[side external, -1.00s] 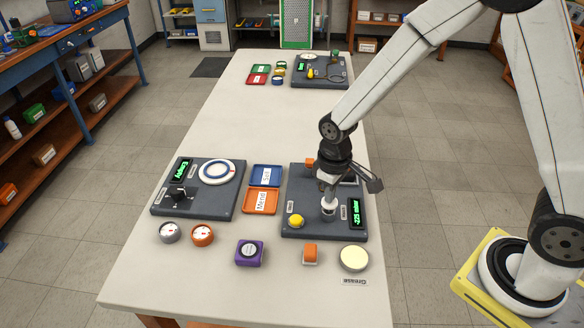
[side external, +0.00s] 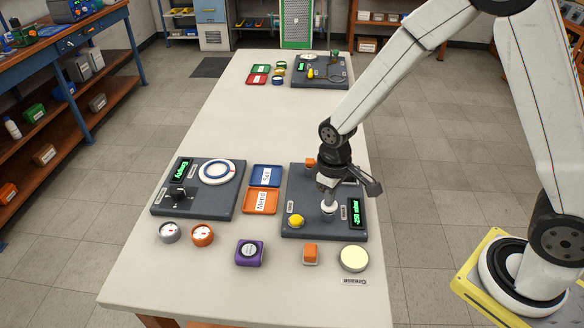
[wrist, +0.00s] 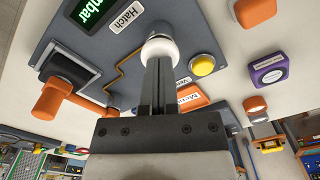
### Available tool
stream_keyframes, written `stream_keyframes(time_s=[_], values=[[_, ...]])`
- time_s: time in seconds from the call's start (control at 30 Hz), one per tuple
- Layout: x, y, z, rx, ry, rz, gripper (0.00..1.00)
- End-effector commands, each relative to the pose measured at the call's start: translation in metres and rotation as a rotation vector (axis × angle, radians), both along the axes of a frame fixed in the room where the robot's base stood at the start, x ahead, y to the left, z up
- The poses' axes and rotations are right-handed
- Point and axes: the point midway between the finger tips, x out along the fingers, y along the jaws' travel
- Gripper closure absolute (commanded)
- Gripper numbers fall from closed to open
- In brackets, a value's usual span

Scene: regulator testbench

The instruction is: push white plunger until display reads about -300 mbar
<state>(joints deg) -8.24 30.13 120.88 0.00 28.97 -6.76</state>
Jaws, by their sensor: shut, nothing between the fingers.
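The white plunger (side external: 328,208) stands on the right-hand dark grey panel (side external: 300,188). It also shows in the wrist view as a white round cap (wrist: 160,47). My gripper (side external: 328,197) is shut and empty, pointing down, with its fingertips on the plunger's top. In the wrist view the closed fingers (wrist: 158,62) meet the cap and hide part of it. The green display (side external: 356,212) at the panel's right edge appears to read about -250 mbar. In the wrist view only "mbar" on the display (wrist: 92,8) shows.
A yellow button (side external: 295,221) sits left of the plunger. An orange handle (wrist: 56,95) rises from the same panel. An orange block (side external: 310,253), a grease tin (side external: 353,258) and a purple box (side external: 249,252) lie in front. The table's middle is clear.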

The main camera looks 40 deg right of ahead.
Motion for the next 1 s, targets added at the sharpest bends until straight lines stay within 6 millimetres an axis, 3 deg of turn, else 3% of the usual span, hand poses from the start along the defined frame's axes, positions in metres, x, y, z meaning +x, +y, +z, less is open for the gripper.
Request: stream_keyframes(time_s=[0.47, 1.0], values=[[0.0, 0.0, -0.001, 0.0, 0.0, 0.0, 1.0], [0.0, 0.0, 0.024, 0.0, -0.001, 0.0, 1.0]])
